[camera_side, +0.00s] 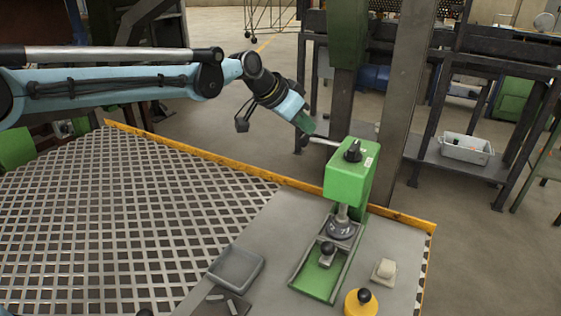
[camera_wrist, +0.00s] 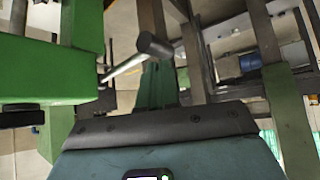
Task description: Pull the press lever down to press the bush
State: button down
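The green press (camera_side: 348,185) stands upright on the grey bench top. Its grey lever (camera_side: 323,141) sticks out to the left from the press head, near level. The lever's dark cylindrical end (camera_wrist: 153,46) shows in the wrist view, beside the green press head (camera_wrist: 45,70). My gripper (camera_side: 308,127) is just above and left of the lever, angled down to the right. In the wrist view, its green fingers (camera_wrist: 157,85) are partly behind the lever end. No grasp on the lever shows, and the finger gap cannot be made out. I cannot identify the bush under the ram.
A grey tray (camera_side: 236,268) lies left of the press. A yellow round piece with a black knob (camera_side: 361,302) and a pale block (camera_side: 384,270) are at the right front. A yellow edge (camera_side: 230,167) runs along the back. Dark posts stand behind the press.

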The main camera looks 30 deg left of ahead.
notch_tip(320, 180, up, 10)
jog(key=shift+f, duration=0.25)
dwell(0.8)
jog(key=shift+r, duration=0.1)
notch_tip(320, 180, up, 5)
jog(key=shift+f, duration=0.1)
dwell(0.5)
